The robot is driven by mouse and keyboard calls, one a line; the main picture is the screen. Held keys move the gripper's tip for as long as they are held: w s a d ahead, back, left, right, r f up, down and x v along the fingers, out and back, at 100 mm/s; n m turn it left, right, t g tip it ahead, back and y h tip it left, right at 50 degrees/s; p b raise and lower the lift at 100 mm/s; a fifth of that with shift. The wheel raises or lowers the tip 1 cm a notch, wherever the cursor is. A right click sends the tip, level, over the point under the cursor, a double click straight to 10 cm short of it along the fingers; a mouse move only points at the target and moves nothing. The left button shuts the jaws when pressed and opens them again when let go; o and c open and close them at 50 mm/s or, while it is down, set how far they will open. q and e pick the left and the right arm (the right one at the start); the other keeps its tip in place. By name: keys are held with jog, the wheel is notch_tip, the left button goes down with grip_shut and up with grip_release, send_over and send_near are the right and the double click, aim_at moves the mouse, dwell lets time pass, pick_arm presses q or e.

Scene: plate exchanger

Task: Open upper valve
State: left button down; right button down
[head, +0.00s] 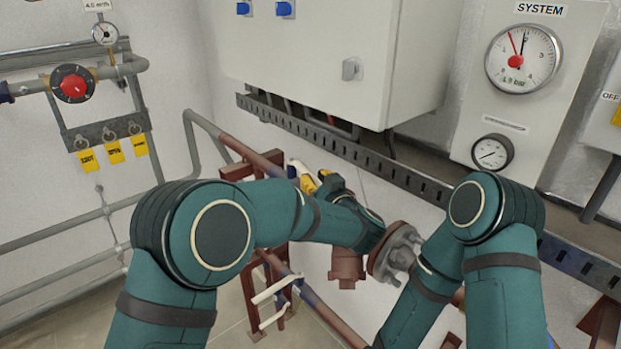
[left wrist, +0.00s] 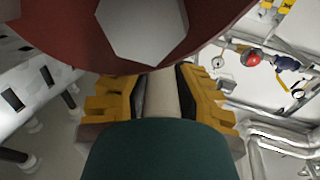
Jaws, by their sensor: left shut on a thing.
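The upper valve's cream-white lever (head: 297,167) shows in the head view just left of my left gripper (head: 318,184), beside the red-brown upper pipe. My left arm partly hides the valve body. In the left wrist view, the yellow fingers of my left gripper (left wrist: 160,100) stand on both sides of the cream lever (left wrist: 163,92) and are shut on it. A large red-brown round part with a grey hexagonal face (left wrist: 143,28) fills the top of that view, close to the fingers. My right arm reaches down at the right of the head view; its gripper is out of view.
Lower white levers (head: 274,290) show below my left arm. A grey flanged fitting (head: 400,247) stands between my arms. A white cabinet (head: 310,65) and a slotted rail (head: 300,125) are above. A gauge panel (head: 535,85) is at right. A red-knobbed valve (head: 73,84) is on the left wall.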

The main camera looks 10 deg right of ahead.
pick_arm(q)
jog(key=shift+w+r, duration=0.15)
jog(key=shift+r, duration=0.05)
jog(key=c, duration=0.8)
grip_release()
jog(key=shift+f, duration=0.1)
jog(key=shift+o, duration=0.2)
jog(key=v, duration=0.7)
jog(key=shift+s, duration=0.25)
jog(key=shift+o, duration=0.2)
jog(key=shift+d, duration=0.1)
